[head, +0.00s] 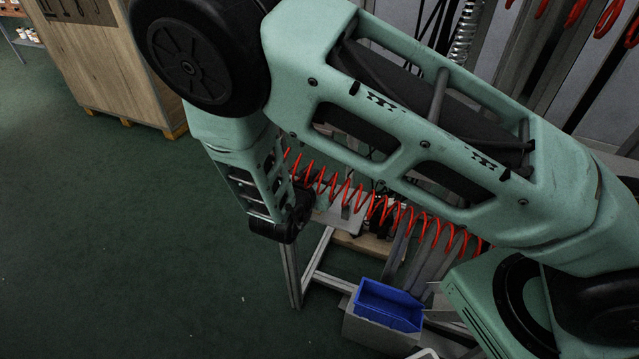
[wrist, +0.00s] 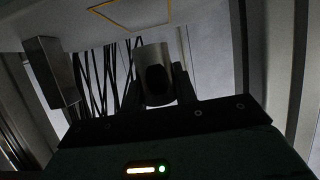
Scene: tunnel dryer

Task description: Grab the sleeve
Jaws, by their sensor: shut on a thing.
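The sleeve (wrist: 153,56) is a short grey cylinder with a dark round opening facing the camera, in the middle of the wrist view. My gripper (wrist: 156,82) has its two dark fingers on either side of the sleeve and is shut on it. The sleeve's far end and what lies directly behind it are hard to make out in the dim light. In the head view my arm crosses the upper right, and I cannot make out the sleeve or the fingers there.
A blue bin (head: 390,306) stands low on a metal frame (head: 291,270). A red coiled hose (head: 372,205) runs behind my arm. In the wrist view a grey box-shaped part (wrist: 50,72) hangs left, beside dark cables (wrist: 97,85). Green floor is open at left.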

